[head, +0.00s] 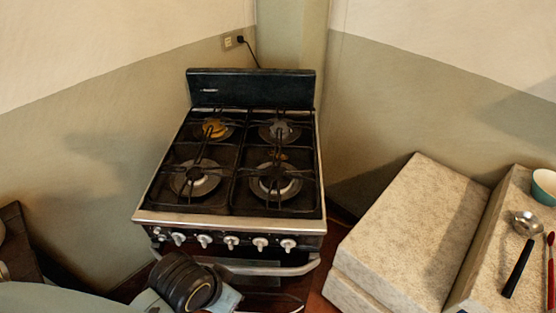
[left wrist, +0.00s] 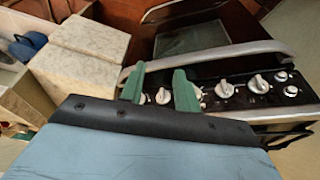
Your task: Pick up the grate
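The stove (head: 230,215) stands in the corner in the head view. Dark, thin-barred grates lie over its burners, one on the left half (head: 206,147) and one on the right half (head: 277,165). I cannot tell which one is meant. My left arm reaches in from the lower left, in front of the stove and below the grates. In the left wrist view my left gripper (left wrist: 159,82) has its two green fingers apart with nothing held between them, near the knobs (left wrist: 225,89) and oven handle (left wrist: 210,52). The grates are not in that view. My right gripper is not seen.
A pale stone-topped counter block (head: 410,230) stands to the right of the stove. Farther right are a ladle (head: 525,223) and a teal bowl (head: 544,186). The stove's black back panel (head: 250,88) rises behind the burners. The space above the grates is clear.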

